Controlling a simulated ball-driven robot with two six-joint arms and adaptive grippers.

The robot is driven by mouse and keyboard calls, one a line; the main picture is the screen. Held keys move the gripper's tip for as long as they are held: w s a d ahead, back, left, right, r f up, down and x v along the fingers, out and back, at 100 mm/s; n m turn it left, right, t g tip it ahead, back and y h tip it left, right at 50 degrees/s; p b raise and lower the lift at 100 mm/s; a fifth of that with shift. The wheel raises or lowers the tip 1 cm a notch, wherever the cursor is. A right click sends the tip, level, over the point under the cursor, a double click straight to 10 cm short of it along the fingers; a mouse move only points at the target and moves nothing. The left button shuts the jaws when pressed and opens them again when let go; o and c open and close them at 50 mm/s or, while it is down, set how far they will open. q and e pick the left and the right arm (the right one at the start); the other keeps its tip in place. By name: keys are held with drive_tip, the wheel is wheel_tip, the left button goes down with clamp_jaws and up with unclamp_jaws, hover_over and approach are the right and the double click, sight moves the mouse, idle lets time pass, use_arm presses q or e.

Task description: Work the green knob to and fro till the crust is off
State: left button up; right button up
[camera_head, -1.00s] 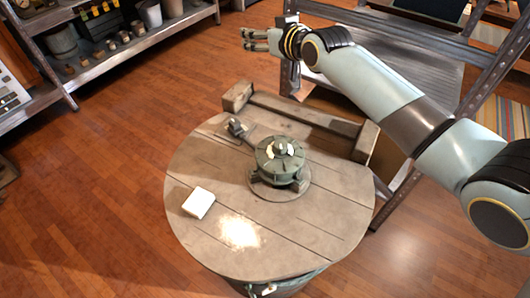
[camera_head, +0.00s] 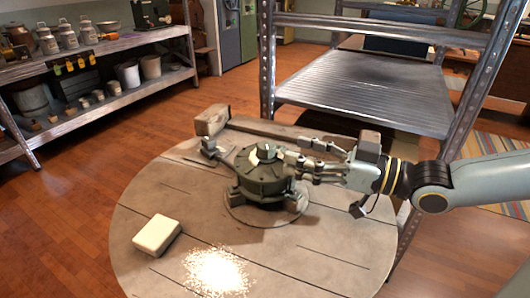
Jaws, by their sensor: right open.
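A dark green round device (camera_head: 262,183) stands on the round wooden table. The green knob (camera_head: 266,153) sits on its top, with pale crust patches on and around it. A short lever with a small dark end (camera_head: 209,146) sticks out to the left of the device. My right gripper (camera_head: 294,163) is open, its fingers pointing left beside the knob at the device's right upper edge. Whether a finger touches the knob I cannot tell. My left gripper is not in view.
A white block (camera_head: 157,236) lies at the table's (camera_head: 320,268) left front, with a patch of pale grains (camera_head: 216,271) to its right. A wooden beam (camera_head: 275,130) runs along the back edge. A metal rack (camera_head: 365,85) stands behind; shelves (camera_head: 100,60) stand at the left.

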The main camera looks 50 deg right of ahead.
sight(266, 144)
drive_tip(key=b+x, duration=0.2)
drive_tip(key=x, duration=0.4)
drive_tip(key=shift+w+a+f+b, duration=0.1)
drive_tip(key=shift+f+b, duration=0.1)
drive_tip(key=shift+b, duration=0.2)
drive_tip(key=shift+w+a+r, duration=0.15)
drive_tip(key=shift+w, duration=0.4)
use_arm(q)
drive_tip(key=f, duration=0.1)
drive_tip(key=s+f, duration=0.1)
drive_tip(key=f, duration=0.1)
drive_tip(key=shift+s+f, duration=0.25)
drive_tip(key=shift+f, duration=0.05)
use_arm(e)
clamp_jaws()
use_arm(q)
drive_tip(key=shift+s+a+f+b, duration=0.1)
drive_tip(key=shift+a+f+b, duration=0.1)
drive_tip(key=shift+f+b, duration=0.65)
use_arm(e)
drive_tip(key=shift+n+g+y, duration=0.3)
drive_tip(key=shift+n+y, duration=0.3)
drive_tip(key=shift+y, duration=0.3)
